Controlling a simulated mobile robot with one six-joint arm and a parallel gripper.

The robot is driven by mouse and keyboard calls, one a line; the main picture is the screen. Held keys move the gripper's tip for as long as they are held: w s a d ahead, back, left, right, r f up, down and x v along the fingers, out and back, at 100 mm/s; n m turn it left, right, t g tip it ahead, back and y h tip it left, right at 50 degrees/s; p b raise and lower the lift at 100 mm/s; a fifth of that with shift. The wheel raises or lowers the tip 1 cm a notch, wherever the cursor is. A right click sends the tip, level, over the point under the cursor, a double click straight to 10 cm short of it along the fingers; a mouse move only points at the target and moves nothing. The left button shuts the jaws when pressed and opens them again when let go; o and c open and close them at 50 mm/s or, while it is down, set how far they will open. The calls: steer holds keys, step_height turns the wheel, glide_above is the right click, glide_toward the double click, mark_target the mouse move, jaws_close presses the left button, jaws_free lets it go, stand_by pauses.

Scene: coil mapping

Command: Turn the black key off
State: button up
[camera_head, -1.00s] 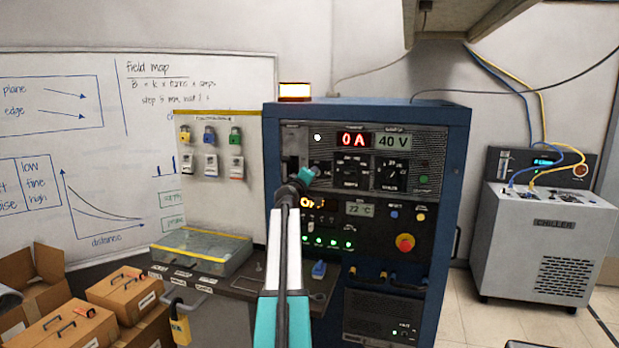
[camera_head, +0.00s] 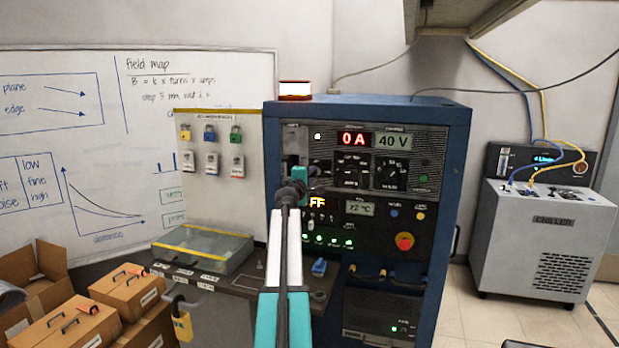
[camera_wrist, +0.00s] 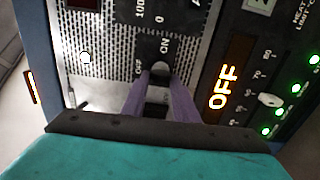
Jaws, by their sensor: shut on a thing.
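The black key (camera_wrist: 160,71) sits in the rack panel between printed OFF and ON labels in the wrist view. My gripper (camera_wrist: 159,88) is shut on it, with its two purple-grey fingers on either side. The fingers hide much of the key, so its exact angle is hard to tell. The orange display (camera_wrist: 222,87) beside it reads OFF. In the head view my gripper (camera_head: 313,173) is against the left part of the blue rack's front (camera_head: 455,180), and my wrist hides the key.
The current readout (camera_head: 354,139) shows 0 A and the voltage readout (camera_head: 395,141) shows 40 V. A red stop button (camera_head: 404,241) is lower right. The beacon (camera_head: 295,90) on top looks unlit. A clear-lidded box (camera_head: 203,248) stands on the ledge at left.

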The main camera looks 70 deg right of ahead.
steer(key=shift+s+d+r, duration=0.1)
steer(key=shift+s, duration=0.2)
steer(key=o, duration=1.1)
steer(key=shift+d, duration=0.1)
steer(key=shift+c, duration=0.2)
steer(key=shift+w, duration=0.15)
steer(key=shift+a, duration=0.2)
steer(key=a+b, duration=0.2)
steer(key=a, duration=1.1)
steer(key=shift+s+a, duration=0.3)
steer(key=shift+s, duration=0.1)
